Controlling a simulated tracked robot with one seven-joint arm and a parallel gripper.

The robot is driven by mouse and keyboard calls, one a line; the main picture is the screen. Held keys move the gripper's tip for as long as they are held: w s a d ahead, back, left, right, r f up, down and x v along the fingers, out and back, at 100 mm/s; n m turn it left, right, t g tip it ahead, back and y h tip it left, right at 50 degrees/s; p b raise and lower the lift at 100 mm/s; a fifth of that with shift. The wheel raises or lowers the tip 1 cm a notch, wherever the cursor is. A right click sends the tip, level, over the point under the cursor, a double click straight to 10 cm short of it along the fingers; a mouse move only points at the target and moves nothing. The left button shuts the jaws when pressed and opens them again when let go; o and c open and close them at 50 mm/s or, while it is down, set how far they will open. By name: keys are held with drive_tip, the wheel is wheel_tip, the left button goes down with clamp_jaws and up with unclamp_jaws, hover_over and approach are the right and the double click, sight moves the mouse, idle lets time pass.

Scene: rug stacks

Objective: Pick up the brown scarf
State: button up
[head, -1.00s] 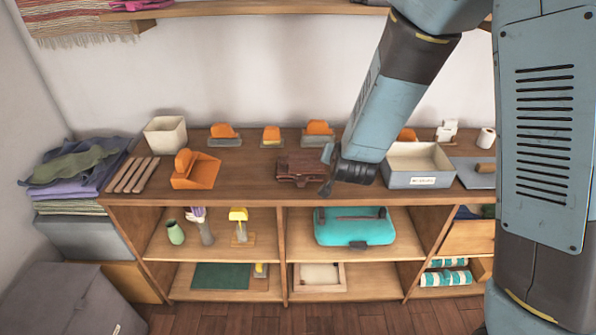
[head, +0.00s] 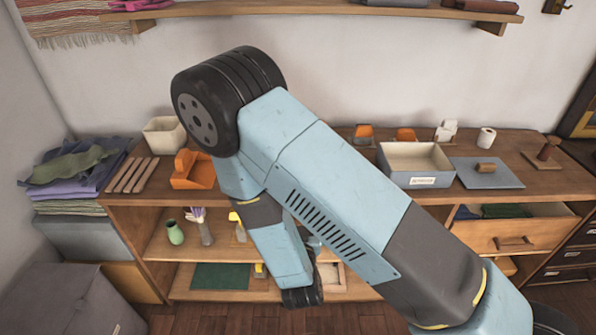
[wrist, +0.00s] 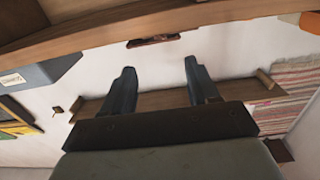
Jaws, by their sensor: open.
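A dark reddish-brown folded thing, likely the brown scarf (wrist: 153,40), shows in the wrist view at the edge of the cabinet top. In the head view my arm hides the spot where it lay. My gripper (wrist: 159,66) is open, with nothing between its two fingers. In the wrist view the fingers point toward the brown thing and are apart from it. In the head view the fingers are mostly hidden by my arm, low in front of the cabinet shelves.
The cabinet top (head: 350,165) holds an orange holder (head: 195,170), a grey box (head: 415,165) and a grey board (head: 487,173). Its front edge (wrist: 110,28) spans the top of the wrist view. A wall shelf (head: 320,10) runs above.

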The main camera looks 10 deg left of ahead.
drive_tip(key=shift+f+x, duration=0.15)
drive_tip(key=shift+x, duration=3.25)
drive_tip(key=shift+f+x, duration=0.15)
drive_tip(key=shift+x, duration=3.3)
drive_tip(key=shift+s, duration=0.1)
drive_tip(key=shift+c, duration=0.3)
clamp_jaws()
